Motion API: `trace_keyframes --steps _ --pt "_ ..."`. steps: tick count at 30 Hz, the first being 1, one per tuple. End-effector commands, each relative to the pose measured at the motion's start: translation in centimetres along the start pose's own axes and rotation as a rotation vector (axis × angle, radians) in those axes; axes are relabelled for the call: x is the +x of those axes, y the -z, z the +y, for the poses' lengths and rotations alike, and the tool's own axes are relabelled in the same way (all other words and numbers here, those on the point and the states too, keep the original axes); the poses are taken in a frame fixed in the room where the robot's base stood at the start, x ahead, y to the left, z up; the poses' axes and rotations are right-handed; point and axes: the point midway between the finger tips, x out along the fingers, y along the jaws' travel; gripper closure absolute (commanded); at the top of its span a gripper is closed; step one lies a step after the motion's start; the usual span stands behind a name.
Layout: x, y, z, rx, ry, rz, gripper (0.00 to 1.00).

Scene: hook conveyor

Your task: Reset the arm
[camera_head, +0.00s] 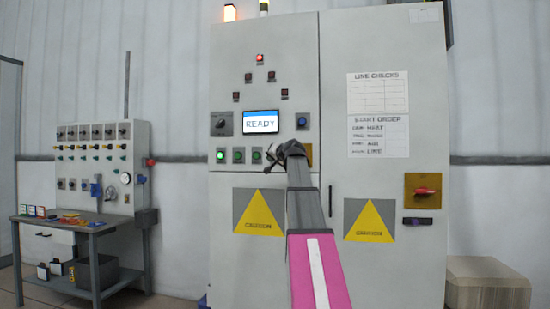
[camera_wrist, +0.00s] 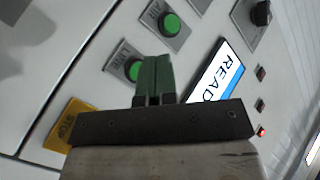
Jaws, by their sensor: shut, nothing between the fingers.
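My arm reaches forward from the bottom of the head view, with its pink section low and my gripper (camera_head: 271,154) up in front of the grey control cabinet (camera_head: 385,52). In the wrist view my gripper (camera_wrist: 155,68) shows as two green fingers pressed together, with nothing between them. The fingertips appear close to the panel, near a green button (camera_wrist: 133,70); I cannot tell whether they touch it. A second green button (camera_wrist: 170,24) lies above. The screen (camera_head: 261,121) reads READY, and part of it shows in the wrist view (camera_wrist: 215,70).
Left of the cabinet stands a workbench (camera_head: 75,226) with a switch panel (camera_head: 97,134). A red handle (camera_head: 425,191) sits on the cabinet's right side. A beige block (camera_head: 487,283) stands on the floor at right. Yellow caution signs (camera_head: 259,215) are on the cabinet doors.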

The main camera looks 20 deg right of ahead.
Motion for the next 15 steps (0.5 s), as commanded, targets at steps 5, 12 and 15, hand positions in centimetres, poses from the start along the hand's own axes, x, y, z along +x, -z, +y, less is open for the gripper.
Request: trace_keyframes --steps 5,12,15 --pt "0.01 0.01 0.00 0.000 0.000 0.000 1.00" --pt "0.01 -0.01 0.01 0.000 0.000 0.000 1.00" --pt "0.25 -0.77 0.35 0.000 -0.005 -0.010 1.00"
